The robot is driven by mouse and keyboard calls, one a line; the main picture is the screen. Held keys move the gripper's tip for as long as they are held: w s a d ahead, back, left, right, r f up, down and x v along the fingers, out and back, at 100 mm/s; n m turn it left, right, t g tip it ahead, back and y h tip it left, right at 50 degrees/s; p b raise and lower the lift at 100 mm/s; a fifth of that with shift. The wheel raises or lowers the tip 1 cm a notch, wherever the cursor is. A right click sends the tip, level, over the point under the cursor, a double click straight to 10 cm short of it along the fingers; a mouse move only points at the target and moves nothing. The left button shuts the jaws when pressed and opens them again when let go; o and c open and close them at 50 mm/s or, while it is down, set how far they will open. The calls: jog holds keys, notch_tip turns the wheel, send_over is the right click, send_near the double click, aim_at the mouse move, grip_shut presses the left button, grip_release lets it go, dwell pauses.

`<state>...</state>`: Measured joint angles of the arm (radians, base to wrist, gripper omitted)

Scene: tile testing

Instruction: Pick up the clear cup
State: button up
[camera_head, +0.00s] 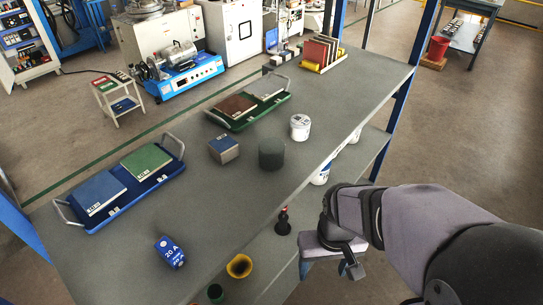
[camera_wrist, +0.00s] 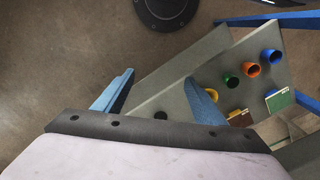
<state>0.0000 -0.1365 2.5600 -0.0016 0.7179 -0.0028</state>
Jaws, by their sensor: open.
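No plainly clear cup shows in either view. A dark grey-green cylinder (camera_head: 272,153) stands upright on the grey table (camera_head: 330,95); I cannot tell whether it is the clear cup. My gripper (camera_head: 328,268) is at the lower right in the head view, beyond the table's right edge, pointing down and apart from the cylinder. In the wrist view its two blue fingers (camera_wrist: 160,98) are spread with nothing between them but shelf edge and floor. The cylinder cannot be made out in the wrist view.
A white tub (camera_head: 300,127) and a blue-grey box (camera_head: 224,149) stand near the cylinder. A blue tray (camera_head: 107,215) and a green tray (camera_head: 232,125) hold tiles. The wrist view shows an orange cup (camera_wrist: 250,71).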

aim_at(278, 159)
jog(key=shift+c, duration=0.4)
jog(key=w+r+t, duration=0.4)
jog(key=w+r, duration=0.1)
jog(key=w, duration=0.3)
jog(key=w+d+r+t+p, duration=0.1)
jog(key=w+r+t, duration=0.3)
jog(key=w, duration=0.4)
jog(key=w+d+r+t+p, duration=0.1)
jog(key=w+r+t, duration=0.4)
jog(key=w, duration=0.3)
jog(key=shift+w+d+r+t+y, duration=0.15)
jog(key=shift+d+r+t+y, duration=0.05)
jog(key=shift+r+t+y, duration=0.2)
jog(key=a+r+n+t+y, duration=0.2)
jog(key=a+r+n+y, duration=0.15)
jog(key=a+y, duration=0.4)
jog(key=shift+n, duration=0.75)
jog(key=a+f+b, duration=0.2)
jog(key=f, duration=0.1)
jog(key=a+f+b, duration=0.1)
jog(key=f, duration=0.1)
jog(key=shift+a, duration=0.15)
jog(key=shift+f, duration=0.25)
